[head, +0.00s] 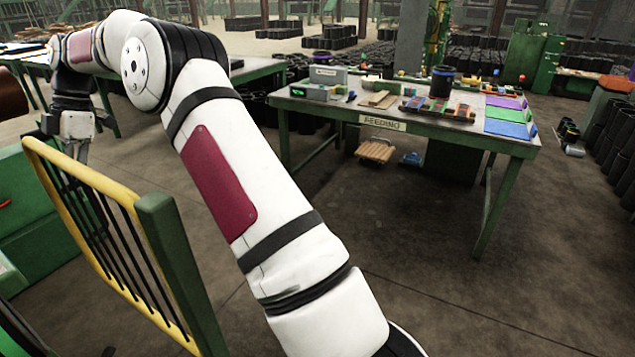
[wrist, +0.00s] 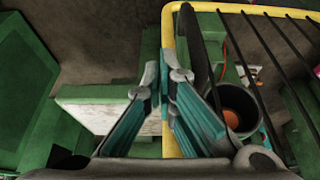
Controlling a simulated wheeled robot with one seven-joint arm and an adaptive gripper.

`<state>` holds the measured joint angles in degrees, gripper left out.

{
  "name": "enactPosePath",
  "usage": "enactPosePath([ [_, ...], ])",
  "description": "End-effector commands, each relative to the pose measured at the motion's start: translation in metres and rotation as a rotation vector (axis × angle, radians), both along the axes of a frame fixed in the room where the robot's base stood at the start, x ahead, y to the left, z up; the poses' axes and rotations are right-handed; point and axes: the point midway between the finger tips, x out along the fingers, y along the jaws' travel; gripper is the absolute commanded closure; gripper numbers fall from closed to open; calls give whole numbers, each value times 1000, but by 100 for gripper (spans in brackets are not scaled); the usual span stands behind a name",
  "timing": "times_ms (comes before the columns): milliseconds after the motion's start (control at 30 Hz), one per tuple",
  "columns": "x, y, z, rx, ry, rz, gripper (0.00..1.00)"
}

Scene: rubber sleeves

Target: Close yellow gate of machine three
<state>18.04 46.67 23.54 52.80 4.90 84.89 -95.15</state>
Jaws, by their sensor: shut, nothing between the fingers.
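The yellow gate (head: 88,178) has a yellow tube frame with black bars and stands at the lower left of the head view, beside a green post (head: 178,270). My gripper (head: 80,150) is at the gate's far upper end, partly hidden behind the frame in that view. In the wrist view the gate's yellow frame (wrist: 240,8) runs along the top and down beside the fingers. My gripper (wrist: 164,82) is shut with nothing held, and its fingertips overlap the yellow upright in the picture. I cannot tell whether they touch it.
Green machine parts (head: 30,215) lie left of the gate. A dark cylinder with an orange inside (wrist: 235,108) is behind the bars in the wrist view. A green feeding table (head: 420,125) with trays stands at the right. The floor (head: 400,230) before it is clear.

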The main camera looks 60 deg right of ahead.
Motion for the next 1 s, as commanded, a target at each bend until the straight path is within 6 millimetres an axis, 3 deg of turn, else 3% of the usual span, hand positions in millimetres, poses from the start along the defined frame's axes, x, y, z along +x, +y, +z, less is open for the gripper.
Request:
enactPosePath([
  [300, 1, 19, 0, 1, 0, 46, 100],
  [1000, 0, 26, 0, 9, 1, 54, 100],
])
